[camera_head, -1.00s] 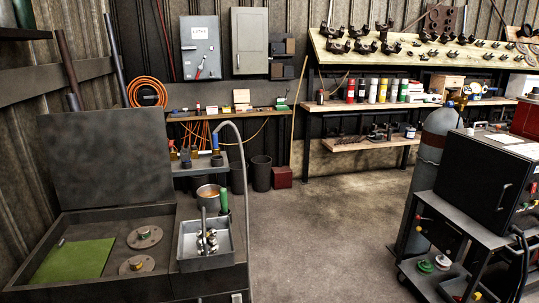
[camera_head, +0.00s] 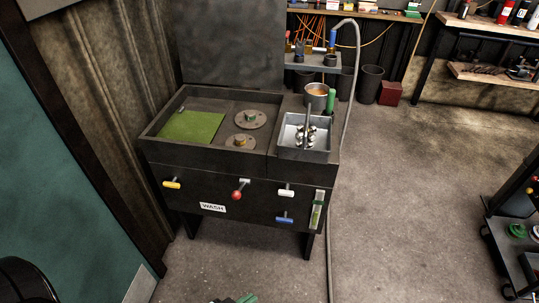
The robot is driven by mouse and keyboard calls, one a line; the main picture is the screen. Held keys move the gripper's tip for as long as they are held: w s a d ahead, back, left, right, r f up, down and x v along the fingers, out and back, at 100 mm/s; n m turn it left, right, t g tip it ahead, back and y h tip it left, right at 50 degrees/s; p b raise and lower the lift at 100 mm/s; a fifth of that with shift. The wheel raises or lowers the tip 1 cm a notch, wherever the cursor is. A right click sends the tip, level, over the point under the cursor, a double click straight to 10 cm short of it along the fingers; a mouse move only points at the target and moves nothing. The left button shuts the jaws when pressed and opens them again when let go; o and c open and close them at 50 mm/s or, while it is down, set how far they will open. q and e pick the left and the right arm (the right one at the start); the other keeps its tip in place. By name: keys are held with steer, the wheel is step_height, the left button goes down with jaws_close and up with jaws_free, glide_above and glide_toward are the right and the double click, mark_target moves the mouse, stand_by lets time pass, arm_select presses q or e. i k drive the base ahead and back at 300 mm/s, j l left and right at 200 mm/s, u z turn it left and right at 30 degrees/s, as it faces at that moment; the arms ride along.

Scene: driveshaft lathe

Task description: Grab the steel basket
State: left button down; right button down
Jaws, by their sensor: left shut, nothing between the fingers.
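The steel basket (camera_head: 305,153) is a square grey metal container with an upright handle, on the right part of the dark wash station (camera_head: 230,187). Several shiny metal parts (camera_head: 306,134) lie in it. My left gripper (camera_head: 236,299) just shows at the bottom edge, dark with green on it, well below and apart from the basket. It is shut and empty; most of it is cut off by the frame. My right gripper is not in view.
The wash station has a raised lid (camera_head: 230,45), a green pad (camera_head: 191,126) and front knobs. A pot (camera_head: 317,91), a green-handled tool (camera_head: 331,100) and a grey hose (camera_head: 352,75) are close to the basket. Open floor (camera_head: 400,220) lies to the right; a cart (camera_head: 515,235) stands farther right.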

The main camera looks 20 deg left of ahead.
mark_target(287, 148)
steer(key=i+l+u, duration=0.2)
steer(key=i, duration=0.35)
steer(key=i+l+u, duration=0.2)
steer(key=i+l, duration=0.25)
steer(key=i+u, duration=0.1)
steer(key=u, duration=1.6)
